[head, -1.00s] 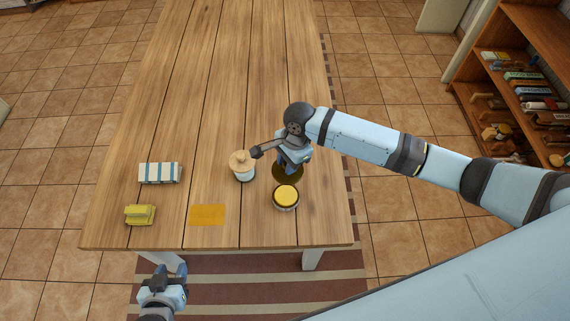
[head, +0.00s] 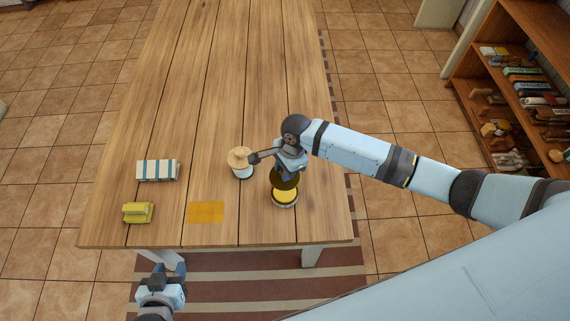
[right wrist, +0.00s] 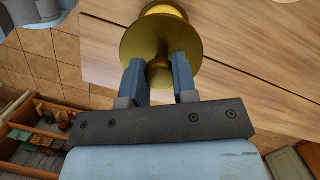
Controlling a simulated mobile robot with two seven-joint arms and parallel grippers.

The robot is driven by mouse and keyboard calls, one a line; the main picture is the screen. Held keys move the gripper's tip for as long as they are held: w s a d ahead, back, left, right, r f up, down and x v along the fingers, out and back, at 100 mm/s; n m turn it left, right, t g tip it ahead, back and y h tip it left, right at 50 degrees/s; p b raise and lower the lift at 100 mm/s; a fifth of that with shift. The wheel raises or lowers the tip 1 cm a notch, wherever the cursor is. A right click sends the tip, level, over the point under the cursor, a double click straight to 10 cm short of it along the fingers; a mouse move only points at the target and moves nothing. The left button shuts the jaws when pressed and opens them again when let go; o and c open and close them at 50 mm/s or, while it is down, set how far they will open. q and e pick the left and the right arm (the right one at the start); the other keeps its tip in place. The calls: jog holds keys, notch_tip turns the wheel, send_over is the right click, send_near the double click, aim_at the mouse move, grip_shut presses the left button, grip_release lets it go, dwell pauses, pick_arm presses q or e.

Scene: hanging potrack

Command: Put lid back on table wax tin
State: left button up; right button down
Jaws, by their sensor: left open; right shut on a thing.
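The wax tin (head: 285,198) stands open on the table near its front right corner, with yellow wax showing. My right gripper (head: 283,172) is shut on the dark gold lid (head: 287,181), just behind and above the tin; the lid hides the tin's far part. In the right wrist view the lid (right wrist: 148,45) is a round disc, its knob between the two fingers (right wrist: 160,75). The yellow tin (right wrist: 165,10) shows partly beyond it. I cannot tell whether lid and tin touch. My left gripper (head: 162,280) is open and empty, in front of the table's front edge.
A white jar with a wooden top (head: 241,162) stands close left of the right gripper. A yellow-orange cloth (head: 206,212), a yellow block (head: 138,212) and a white-and-blue striped bundle (head: 158,170) lie further left. The far table (head: 240,60) is clear. A shelf (head: 505,90) stands at right.

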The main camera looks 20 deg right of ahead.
jog(key=x, duration=0.3)
jog(key=shift+d+f+b, duration=0.3)
jog(key=shift+f+b, duration=0.1)
jog(key=shift+d+b+x, duration=0.25)
jog(key=shift+b+x, duration=0.1)
jog(key=shift+x, duration=0.85)
notch_tip(320, 180, down, 2)
jog(key=shift+w, duration=0.15)
jog(key=shift+f, duration=0.35)
jog(key=shift+p, duration=0.3)
dwell(0.4)
